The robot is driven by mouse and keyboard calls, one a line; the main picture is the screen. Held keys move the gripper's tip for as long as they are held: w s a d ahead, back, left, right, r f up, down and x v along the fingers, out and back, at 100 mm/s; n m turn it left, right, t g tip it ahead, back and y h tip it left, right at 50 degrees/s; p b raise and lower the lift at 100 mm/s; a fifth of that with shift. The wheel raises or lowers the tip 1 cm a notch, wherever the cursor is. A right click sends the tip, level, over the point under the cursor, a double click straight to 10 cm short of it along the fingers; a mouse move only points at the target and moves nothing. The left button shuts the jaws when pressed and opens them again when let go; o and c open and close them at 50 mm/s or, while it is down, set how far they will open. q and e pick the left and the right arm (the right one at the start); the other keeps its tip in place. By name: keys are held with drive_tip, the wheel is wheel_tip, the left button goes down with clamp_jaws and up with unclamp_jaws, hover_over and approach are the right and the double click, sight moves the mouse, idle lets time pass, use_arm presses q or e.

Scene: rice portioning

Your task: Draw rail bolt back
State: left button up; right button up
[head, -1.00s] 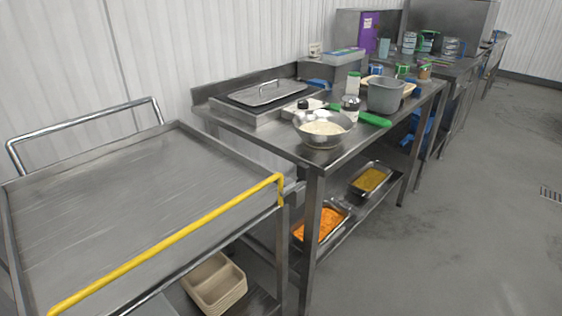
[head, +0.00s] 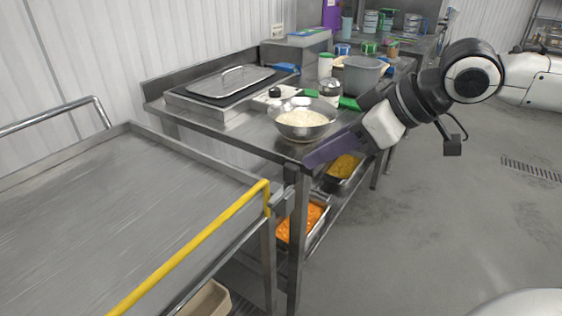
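The yellow rail (head: 195,252) runs along the near right side of the steel cart. It bends down at its far end, by the cart corner. A small grey metal fitting (head: 281,201), perhaps the bolt, sits there beside the table's corner leg; its details are too small to make out. My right gripper (head: 308,163) comes in from the right with purple fingers pointing left and down. It is at the table's front corner, above and right of the fitting and apart from it. The fingers overlap in this view, so their gap is hidden. My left gripper is out of view.
The steel cart top (head: 110,205) is bare. The steel table (head: 225,130) holds a bowl of rice (head: 303,132), a lidded pan (head: 230,82) and a grey tub (head: 362,75). Food trays stand on its lower shelf. The floor (head: 440,240) at right is clear.

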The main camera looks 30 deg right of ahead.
sight(293, 166)
drive_tip(key=shift+x, duration=4.9)
drive_tip(key=shift+d, duration=0.15)
drive_tip(key=shift+c, duration=0.2)
clamp_jaws()
drive_tip(key=shift+r, duration=0.1)
